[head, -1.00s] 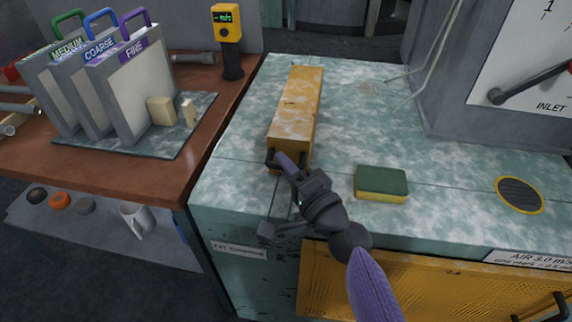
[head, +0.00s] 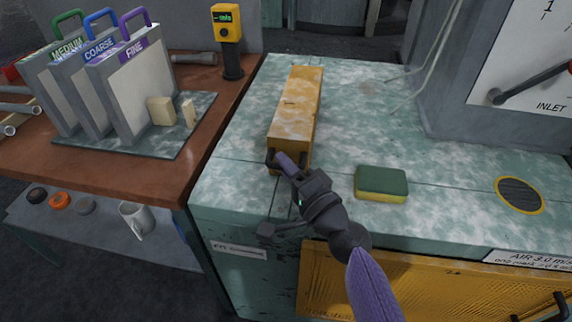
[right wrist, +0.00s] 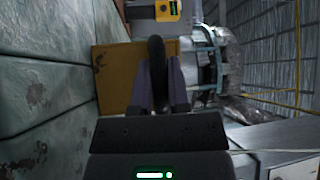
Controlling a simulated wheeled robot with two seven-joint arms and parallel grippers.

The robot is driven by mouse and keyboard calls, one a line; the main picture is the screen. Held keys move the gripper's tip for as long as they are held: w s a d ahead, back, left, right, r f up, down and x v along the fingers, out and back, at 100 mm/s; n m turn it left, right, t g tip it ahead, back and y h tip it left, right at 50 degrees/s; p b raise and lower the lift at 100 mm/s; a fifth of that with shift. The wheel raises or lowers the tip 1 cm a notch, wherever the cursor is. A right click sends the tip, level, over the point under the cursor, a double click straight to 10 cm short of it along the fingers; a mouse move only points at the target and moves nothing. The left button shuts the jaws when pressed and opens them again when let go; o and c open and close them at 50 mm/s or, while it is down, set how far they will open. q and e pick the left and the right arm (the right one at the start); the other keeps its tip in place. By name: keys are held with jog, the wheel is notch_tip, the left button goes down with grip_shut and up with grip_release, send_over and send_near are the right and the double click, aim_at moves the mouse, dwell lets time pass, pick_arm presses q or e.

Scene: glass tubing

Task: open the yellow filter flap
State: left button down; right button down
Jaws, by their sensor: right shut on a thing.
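The long yellow flap (head: 298,100), worn pale on top, lies along the top of the green-and-white cabinet (head: 235,165). A black bar handle (head: 272,158) is on its near end. My right gripper (head: 283,160) is shut on this handle. In the right wrist view the dark curved handle (right wrist: 157,65) stands between the fingers of my right gripper (right wrist: 158,85), with the yellow face (right wrist: 118,72) behind it. The fingers hide part of the handle. My left gripper is not in view.
A green and yellow sponge (head: 381,183) lies right of my gripper. A yellow-rimmed round vent (head: 519,195) is farther right. A yellow front panel (head: 400,283) is below. Labelled filter frames (head: 125,90) stand on the left table. The cabinet top right of the flap is mostly clear.

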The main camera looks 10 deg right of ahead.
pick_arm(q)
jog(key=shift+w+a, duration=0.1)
